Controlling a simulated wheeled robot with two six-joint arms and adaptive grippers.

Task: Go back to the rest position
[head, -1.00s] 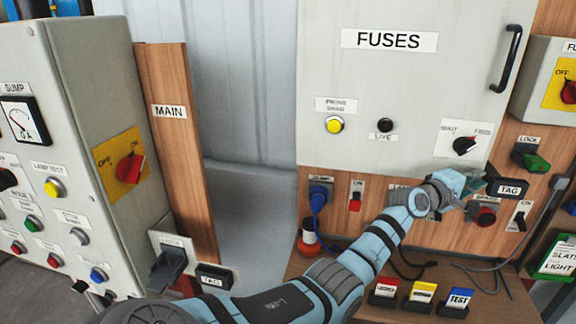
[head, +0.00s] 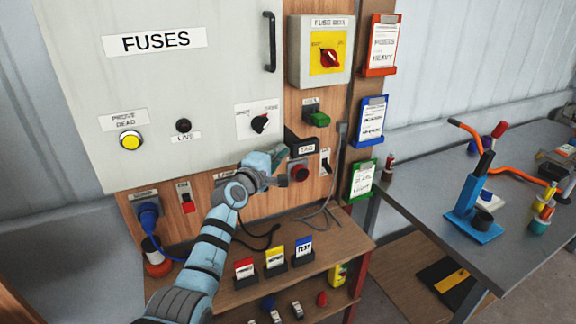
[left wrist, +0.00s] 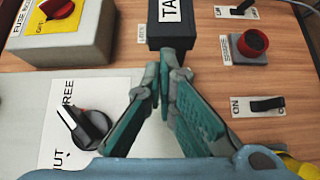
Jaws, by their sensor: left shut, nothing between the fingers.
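My left arm reaches across the head view from the bottom left. Its left gripper (head: 282,156) is in front of the wooden panel below the FUSES cabinet (head: 90,75), near the black TAG block (head: 308,147) and the red round button (head: 300,172). In the left wrist view its green fingers (left wrist: 163,72) come together with nothing between them. Their tips appear just below the TAG block (left wrist: 172,30); I cannot tell whether they touch it. A rotary switch (left wrist: 88,128) is left of the fingers and the red button (left wrist: 252,43) right. My right gripper is not in view.
A wooden shelf (head: 330,243) with red, yellow and blue card holders lies below the panel. A grey workbench (head: 420,180) with a blue stand (head: 473,205) is at right.

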